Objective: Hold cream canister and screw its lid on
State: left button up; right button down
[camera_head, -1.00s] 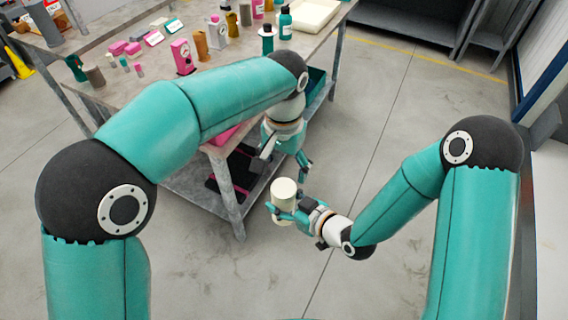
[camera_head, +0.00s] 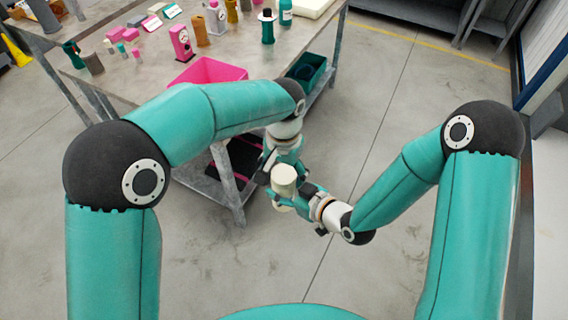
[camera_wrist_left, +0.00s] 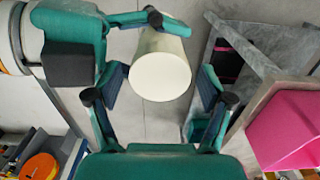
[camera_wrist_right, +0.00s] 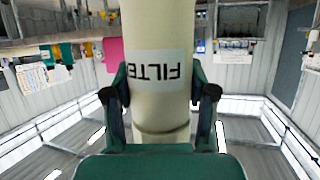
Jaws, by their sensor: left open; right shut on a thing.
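The cream canister (camera_head: 283,203) stands roughly upright, off the floor, in front of the table corner. Its label reads "FILTER", upside down in the right wrist view (camera_wrist_right: 158,70). My right gripper (camera_wrist_right: 160,94) is shut on the canister's body, a finger on each side. The round cream top end (camera_head: 284,174) faces up; it fills the middle of the left wrist view (camera_wrist_left: 160,77). I cannot clearly tell the lid from the body there. My left gripper (camera_wrist_left: 160,98) is open above, its fingers on either side of that top end, with gaps.
The grey table (camera_head: 130,68) is behind and left, its leg (camera_head: 226,180) close to the canister. A pink bin (camera_head: 208,70) and a green bin (camera_head: 311,72) are at its near side. Bottles and small parts stand farther back. The floor at right is clear.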

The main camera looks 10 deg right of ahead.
pick_arm(q)
jog(key=shift+f, duration=0.1)
jog(key=c, duration=1.2)
jog(key=shift+m, duration=1)
jog(key=o, duration=1.4)
jog(key=shift+c, duration=0.2)
notch_tip(320, 180, up, 12)
